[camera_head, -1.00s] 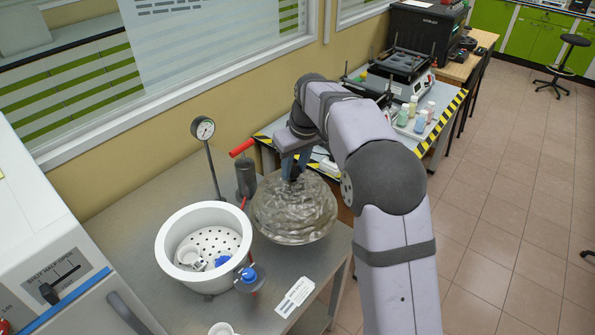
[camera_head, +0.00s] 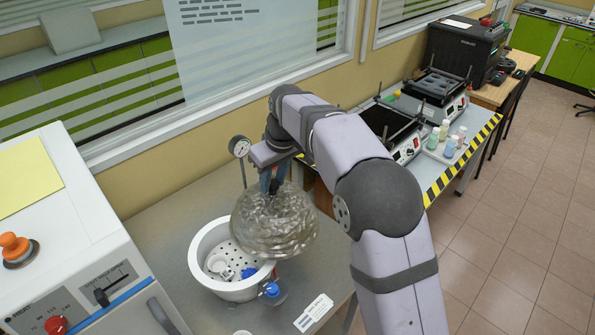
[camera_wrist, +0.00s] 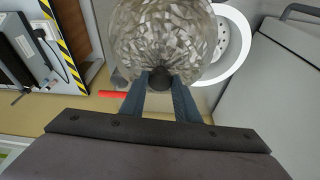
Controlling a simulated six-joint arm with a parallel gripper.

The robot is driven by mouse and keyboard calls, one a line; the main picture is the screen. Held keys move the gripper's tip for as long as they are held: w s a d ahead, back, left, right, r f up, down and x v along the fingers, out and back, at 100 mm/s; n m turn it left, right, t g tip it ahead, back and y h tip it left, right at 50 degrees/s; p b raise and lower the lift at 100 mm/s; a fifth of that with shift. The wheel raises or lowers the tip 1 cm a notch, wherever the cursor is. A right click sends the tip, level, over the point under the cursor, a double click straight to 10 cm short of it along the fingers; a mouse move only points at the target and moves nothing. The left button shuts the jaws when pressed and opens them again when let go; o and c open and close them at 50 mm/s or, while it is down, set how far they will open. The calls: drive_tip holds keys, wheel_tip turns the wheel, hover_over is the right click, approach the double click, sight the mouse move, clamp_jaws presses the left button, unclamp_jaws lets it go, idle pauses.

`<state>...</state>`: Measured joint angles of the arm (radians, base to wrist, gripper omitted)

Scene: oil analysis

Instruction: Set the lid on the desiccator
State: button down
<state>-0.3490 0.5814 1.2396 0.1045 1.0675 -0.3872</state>
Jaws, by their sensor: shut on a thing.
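The glass lid (camera_head: 272,225) is a clear, wrinkled-looking dome with a dark knob on top. My gripper (camera_head: 272,184) is shut on that knob and holds the lid up. In the wrist view the fingers (camera_wrist: 160,82) grip the dark knob, with the lid (camera_wrist: 160,35) beyond. The desiccator (camera_head: 205,243) is a white round bowl with a perforated plate inside and a blue-tipped stopcock (camera_head: 271,290) at its front right. In the head view the lid overlaps the desiccator's right side. White and blue items lie inside the bowl.
A pressure gauge (camera_head: 240,147) on a stand rises behind the desiccator. A card (camera_head: 313,313) lies at the bench front. Hotplates and bottles (camera_head: 451,146) occupy the bench at right.

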drive_tip(key=s+a+r+p, duration=0.1)
drive_tip(key=s+a+p, duration=0.1)
drive_tip(key=a, duration=0.4)
drive_tip(key=s+a+r+n+p, duration=0.1)
drive_tip(key=s+a+r+p, duration=0.1)
drive_tip(key=s+a, duration=0.2)
drive_tip(key=shift+s+a+r+p, duration=0.25)
drive_tip(key=shift+a+p, duration=0.15)
drive_tip(key=shift+a, duration=0.5)
wheel_tip(320, 180, down, 7)
drive_tip(key=b, duration=0.6)
drive_tip(key=shift+r, duration=0.15)
drive_tip(key=shift+f+b, duration=0.35)
drive_tip(key=shift+f, duration=0.2)
drive_tip(key=c, duration=1.3)
unclamp_jaws()
drive_tip(key=shift+d, duration=0.1)
drive_tip(key=shift+f, duration=0.15)
